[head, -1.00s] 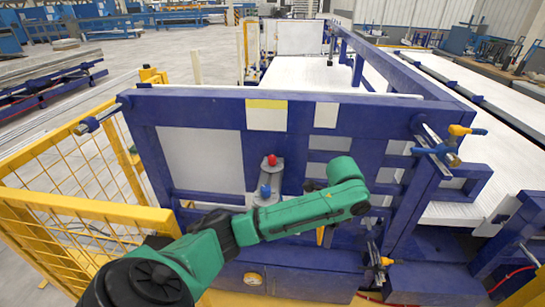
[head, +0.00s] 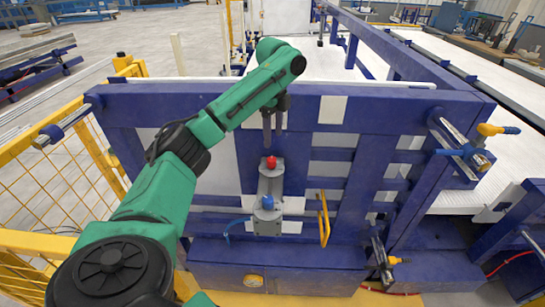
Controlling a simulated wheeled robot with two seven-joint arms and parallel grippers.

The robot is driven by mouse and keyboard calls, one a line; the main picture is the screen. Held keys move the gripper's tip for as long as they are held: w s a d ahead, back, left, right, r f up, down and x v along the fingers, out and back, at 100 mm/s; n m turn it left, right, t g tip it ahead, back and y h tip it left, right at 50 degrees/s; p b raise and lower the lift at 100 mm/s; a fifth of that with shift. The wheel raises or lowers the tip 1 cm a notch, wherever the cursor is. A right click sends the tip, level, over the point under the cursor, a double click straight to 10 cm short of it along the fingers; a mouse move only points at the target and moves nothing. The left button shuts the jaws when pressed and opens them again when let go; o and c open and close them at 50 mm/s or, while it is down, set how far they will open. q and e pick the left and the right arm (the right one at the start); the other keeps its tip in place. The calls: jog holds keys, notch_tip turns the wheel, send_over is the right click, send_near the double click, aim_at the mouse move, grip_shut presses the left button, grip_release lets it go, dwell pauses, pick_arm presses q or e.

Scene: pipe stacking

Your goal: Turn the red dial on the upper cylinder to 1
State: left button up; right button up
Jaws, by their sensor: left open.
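The red dial (head: 271,162) sits on top of the upper grey cylinder (head: 271,180), on the front of the blue frame. A blue dial (head: 267,202) sits on the lower cylinder (head: 267,222) just below it. My left gripper (head: 272,139) points down with its two fingers apart, just above the red dial in the picture. I cannot tell whether the fingertips touch the dial. Nothing shows between the fingers. Any number markings are too small to read. My right gripper is not in view.
The blue frame (head: 400,107) stands behind the cylinders, with a yellow handle (head: 323,220) to their right. A yellow mesh fence (head: 50,180) stands at the left. Valves with yellow and blue handles (head: 490,130) stick out at the right.

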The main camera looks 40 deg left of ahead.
pick_arm(q)
send_over(271, 159)
notch_tip(271, 159, down, 5)
jog(key=shift+w+d+f, duration=0.1)
jog(key=shift+d+f, duration=0.05)
notch_tip(271, 159, down, 4)
jog(key=shift+f, duration=0.5)
jog(key=shift+w+f, duration=0.1)
jog(key=shift+f, duration=0.1)
jog(key=shift+r, duration=0.1)
grip_shut()
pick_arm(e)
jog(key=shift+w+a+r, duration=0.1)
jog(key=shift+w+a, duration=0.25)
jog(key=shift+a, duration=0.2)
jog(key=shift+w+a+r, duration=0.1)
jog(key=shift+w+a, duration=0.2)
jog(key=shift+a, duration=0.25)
